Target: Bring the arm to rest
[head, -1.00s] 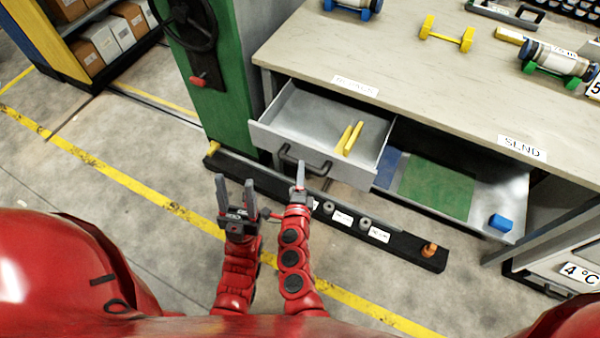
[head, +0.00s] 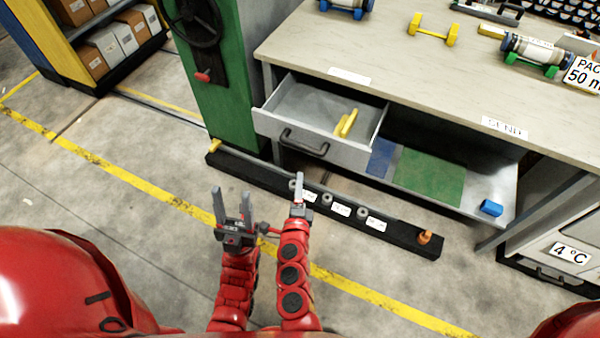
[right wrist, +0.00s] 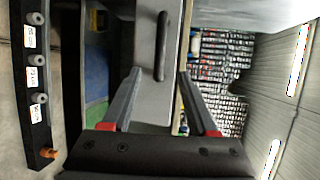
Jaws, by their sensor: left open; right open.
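My left gripper (head: 232,205) is at the lower middle of the head view, with its two fingers apart and nothing between them. My right gripper (head: 299,190) is just to its right, seen edge-on, above the floor in front of the bench. In the right wrist view my right gripper (right wrist: 157,80) has its fingers spread and holds nothing. The drawer front (right wrist: 145,50) with its dark handle shows beyond these fingers. In the head view the drawer (head: 318,144) stands pulled out, apart from both grippers. Yellow pieces (head: 346,123) lie in it.
The bench top (head: 400,60) carries a yellow piece (head: 433,30) and a capped cylinder on green feet (head: 535,50). A lower shelf holds a green mat (head: 430,178) and a blue block (head: 491,207). A black floor rail (head: 400,237) runs before the bench. Open floor lies left.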

